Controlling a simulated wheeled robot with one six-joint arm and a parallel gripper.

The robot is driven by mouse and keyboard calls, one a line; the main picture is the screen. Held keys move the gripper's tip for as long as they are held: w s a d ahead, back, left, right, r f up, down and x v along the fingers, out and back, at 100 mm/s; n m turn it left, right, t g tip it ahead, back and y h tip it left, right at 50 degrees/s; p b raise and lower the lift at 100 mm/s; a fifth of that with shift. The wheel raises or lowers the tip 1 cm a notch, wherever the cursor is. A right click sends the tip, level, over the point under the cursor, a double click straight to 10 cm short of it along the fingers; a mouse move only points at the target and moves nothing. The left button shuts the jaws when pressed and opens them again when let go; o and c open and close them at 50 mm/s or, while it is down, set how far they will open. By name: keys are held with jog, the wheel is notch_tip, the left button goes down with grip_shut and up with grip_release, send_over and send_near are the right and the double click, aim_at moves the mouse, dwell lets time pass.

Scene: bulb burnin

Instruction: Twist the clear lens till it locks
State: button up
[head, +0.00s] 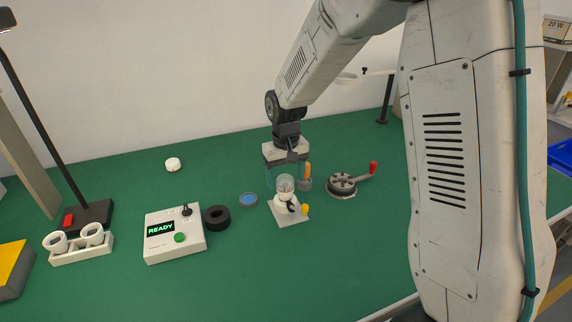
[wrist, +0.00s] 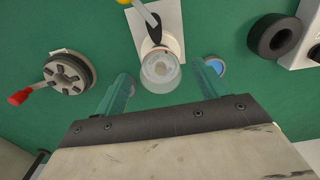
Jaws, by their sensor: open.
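The clear lens (head: 285,183) is a see-through cup on top of a white socket stand with a square base plate (head: 292,216). In the wrist view the lens (wrist: 160,72) sits between the two teal fingers, nearer the far side of their tips. My gripper (wrist: 161,84) is open, with a gap on each side of the lens. In the head view my gripper (head: 284,180) points down over the stand. The stand carries a black lever (head: 291,206) and a yellow knob (head: 305,209). Whether the lens is locked cannot be seen.
A grey round fixture with a red-handled crank (head: 342,185) stands right of the stand. A blue disc (head: 249,199), black ring (head: 217,218) and control box reading READY (head: 175,235) are to the left. An orange-handled tool (head: 307,172) stands close behind the gripper. The front green table is clear.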

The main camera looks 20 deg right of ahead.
jog(key=shift+f, duration=0.5)
jog(key=shift+c, duration=0.3)
jog(key=c, duration=1)
jog(key=shift+o, duration=0.2)
jog(key=shift+m, duration=1.5)
